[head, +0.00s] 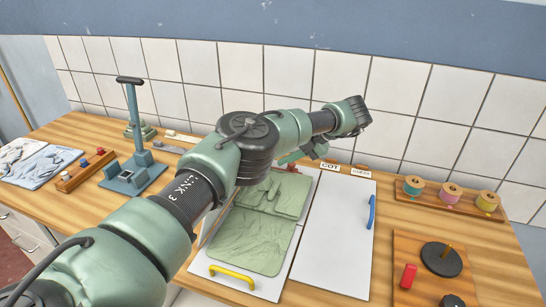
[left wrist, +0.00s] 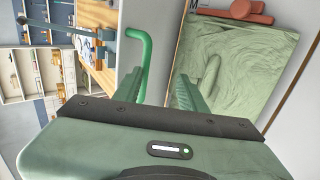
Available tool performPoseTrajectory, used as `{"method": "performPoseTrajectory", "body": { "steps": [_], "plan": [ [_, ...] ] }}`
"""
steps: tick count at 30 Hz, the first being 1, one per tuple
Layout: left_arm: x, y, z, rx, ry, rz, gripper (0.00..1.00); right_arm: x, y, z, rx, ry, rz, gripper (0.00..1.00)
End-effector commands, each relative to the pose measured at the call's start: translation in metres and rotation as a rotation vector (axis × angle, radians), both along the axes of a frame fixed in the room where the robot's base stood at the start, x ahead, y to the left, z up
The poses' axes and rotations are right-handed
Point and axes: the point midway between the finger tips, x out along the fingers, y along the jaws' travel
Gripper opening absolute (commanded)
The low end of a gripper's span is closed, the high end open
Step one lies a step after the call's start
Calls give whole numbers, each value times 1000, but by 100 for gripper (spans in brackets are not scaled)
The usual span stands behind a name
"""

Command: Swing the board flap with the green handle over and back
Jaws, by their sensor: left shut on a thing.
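The board's left panel (head: 238,291) is white with a sage green cloth (head: 250,240) lying over it. A yellow handle (head: 232,277) is at its front edge. The right panel (head: 335,235) is white and bare, with a blue handle (head: 371,212) on its right side. The green handle (left wrist: 145,48) shows as a bent green bar in the left wrist view. My left gripper (left wrist: 160,92) is shut on it, with the bar running down between the fingers. In the head view the grip is at the board's far edge, partly hidden by my arm. My right gripper is not in view.
A blue-grey stand (head: 133,175) and a peg block (head: 85,170) are at the left. Thread spools (head: 450,193) stand on a rack at the right, near a wooden board (head: 435,265) with a black disc and red block. A tiled wall (head: 400,95) rises behind.

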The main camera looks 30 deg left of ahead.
Motion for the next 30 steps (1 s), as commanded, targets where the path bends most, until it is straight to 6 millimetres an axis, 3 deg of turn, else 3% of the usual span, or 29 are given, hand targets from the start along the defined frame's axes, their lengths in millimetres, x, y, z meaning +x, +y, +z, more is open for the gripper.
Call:
{"method": "performPoseTrajectory", "body": {
  "steps": [1, 9, 30],
  "plan": [
    [4, -13, 3, -5, -3, -12, 33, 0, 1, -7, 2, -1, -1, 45],
    [8, -37, 30, 1, -3, -4, 33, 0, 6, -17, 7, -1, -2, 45],
    [8, -38, 36, 3, -1, 1, 33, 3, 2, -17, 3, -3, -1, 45]
  ]
}}
